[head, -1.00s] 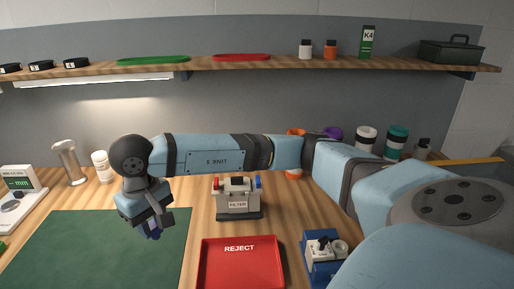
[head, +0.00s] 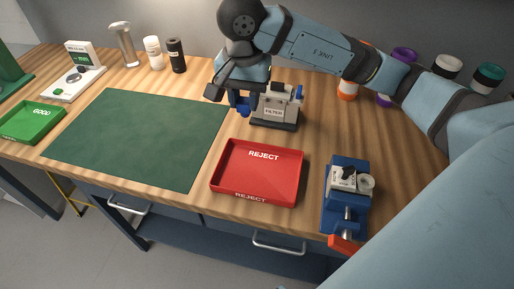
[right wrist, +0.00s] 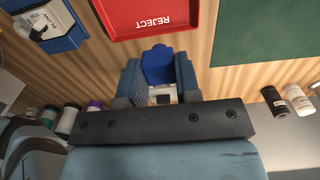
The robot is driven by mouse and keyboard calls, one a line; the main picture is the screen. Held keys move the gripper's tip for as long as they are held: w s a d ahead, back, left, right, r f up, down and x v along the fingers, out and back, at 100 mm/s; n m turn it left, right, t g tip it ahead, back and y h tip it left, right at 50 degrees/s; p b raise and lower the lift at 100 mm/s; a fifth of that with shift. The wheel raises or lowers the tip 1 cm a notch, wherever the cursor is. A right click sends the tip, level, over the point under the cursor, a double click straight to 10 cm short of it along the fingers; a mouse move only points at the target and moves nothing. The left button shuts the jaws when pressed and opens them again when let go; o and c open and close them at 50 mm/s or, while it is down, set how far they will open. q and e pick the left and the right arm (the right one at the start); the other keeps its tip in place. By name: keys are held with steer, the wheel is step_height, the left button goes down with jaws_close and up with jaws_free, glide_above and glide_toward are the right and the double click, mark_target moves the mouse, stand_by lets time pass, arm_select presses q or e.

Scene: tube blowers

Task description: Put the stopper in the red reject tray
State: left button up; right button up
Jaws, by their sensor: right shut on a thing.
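The red reject tray (head: 257,190), marked REJECT, lies on the wooden bench right of the green mat and looks empty. It also shows at the top of the right wrist view (right wrist: 150,35). My right gripper (head: 241,104) is above the bench behind the tray, at the left of the grey filter box. In the right wrist view its two blue pads (right wrist: 160,78) are shut on a blue piece, which I take to be the stopper (right wrist: 158,64). A pale patch shows below it between the pads; I cannot tell what it is. My left gripper is out of view.
The filter box (head: 273,112) stands behind the tray. A blue vise-like block (head: 345,200) stands to its right. The green mat (head: 140,135) is bare. A green GOOD tray (head: 32,123) lies far left. Bottles stand along the back.

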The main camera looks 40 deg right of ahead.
step_height(320, 180, down, 15)
steer(key=shift+r, duration=0.1)
steer(key=shift+f+p, duration=0.3)
steer(key=shift+f, duration=2.2)
steer(key=o, duration=0.6)
steer(key=shift+f+b, duration=0.1)
steer(key=shift+b, duration=0.2)
steer(key=o, duration=0.4)
